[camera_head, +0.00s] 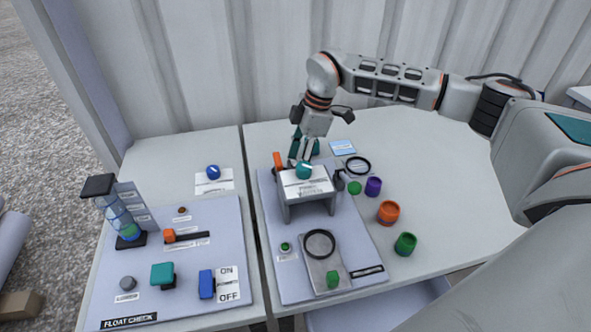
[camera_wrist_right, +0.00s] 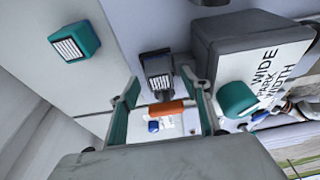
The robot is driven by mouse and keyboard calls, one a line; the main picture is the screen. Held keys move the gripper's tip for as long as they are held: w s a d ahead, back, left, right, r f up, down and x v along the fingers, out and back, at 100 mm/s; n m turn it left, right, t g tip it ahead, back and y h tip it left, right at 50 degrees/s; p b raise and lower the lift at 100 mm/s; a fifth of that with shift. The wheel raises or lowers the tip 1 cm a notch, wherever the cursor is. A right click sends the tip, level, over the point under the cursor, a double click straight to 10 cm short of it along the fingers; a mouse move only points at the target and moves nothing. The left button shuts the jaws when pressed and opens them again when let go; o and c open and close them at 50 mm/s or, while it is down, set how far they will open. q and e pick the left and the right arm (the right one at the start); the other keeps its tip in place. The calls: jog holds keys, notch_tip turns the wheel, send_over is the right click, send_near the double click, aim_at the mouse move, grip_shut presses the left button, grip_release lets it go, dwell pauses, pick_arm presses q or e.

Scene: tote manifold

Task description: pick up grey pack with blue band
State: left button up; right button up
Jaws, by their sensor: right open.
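I cannot make out a grey pack with a blue band in either view. In the right wrist view, a small dark grey block (camera_wrist_right: 156,68) with a striped white label stands beyond the fingers; no blue band shows on it. My right gripper (camera_head: 299,160) points down behind a grey bridge-shaped stand (camera_head: 318,190). In the wrist view its teal-padded fingers (camera_wrist_right: 163,112) are spread, with no object visibly held. An orange handle (camera_wrist_right: 167,108) shows in the gap between them. My left gripper is not in view.
A teal knob (camera_head: 303,171) tops the stand. A teal box (camera_wrist_right: 75,43) shows in the wrist view. A purple cup (camera_head: 373,186), orange cup (camera_head: 388,212) and green cup (camera_head: 405,244) stand right. The left board holds a float column (camera_head: 118,212). The table's far right is clear.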

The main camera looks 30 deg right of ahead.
jog(key=c, duration=1.2)
